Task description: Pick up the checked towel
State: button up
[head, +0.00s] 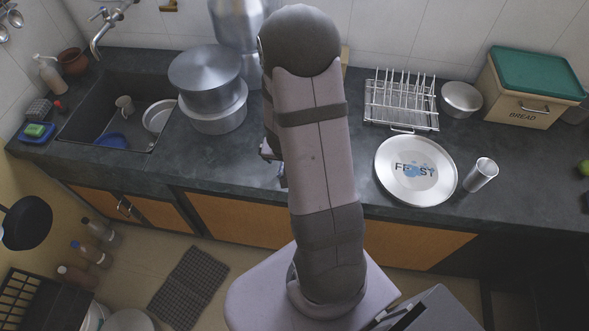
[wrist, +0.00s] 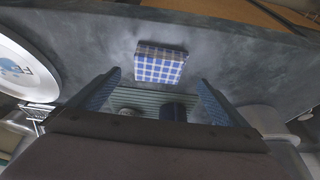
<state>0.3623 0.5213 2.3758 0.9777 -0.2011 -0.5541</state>
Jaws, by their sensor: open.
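The blue-and-white checked towel (wrist: 160,65) lies folded on the dark counter in the wrist view, near the upper middle. My gripper (wrist: 159,77) is open, with one finger to each side of the towel's near edge in the picture. The towel looks free of both fingers; I cannot tell the height gap. In the head view my arm hides the towel, and only a small part of my gripper (head: 270,151) shows at the arm's left side.
Stacked steel pots (head: 207,82) and a sink (head: 119,115) are left. A ribbed surface (wrist: 150,98) shows between my fingers.

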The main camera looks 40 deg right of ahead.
jog(key=shift+b+x, duration=1.4)
jog(key=shift+x, duration=1.25)
jog(key=shift+c, duration=0.2)
jog(key=c, duration=1.1)
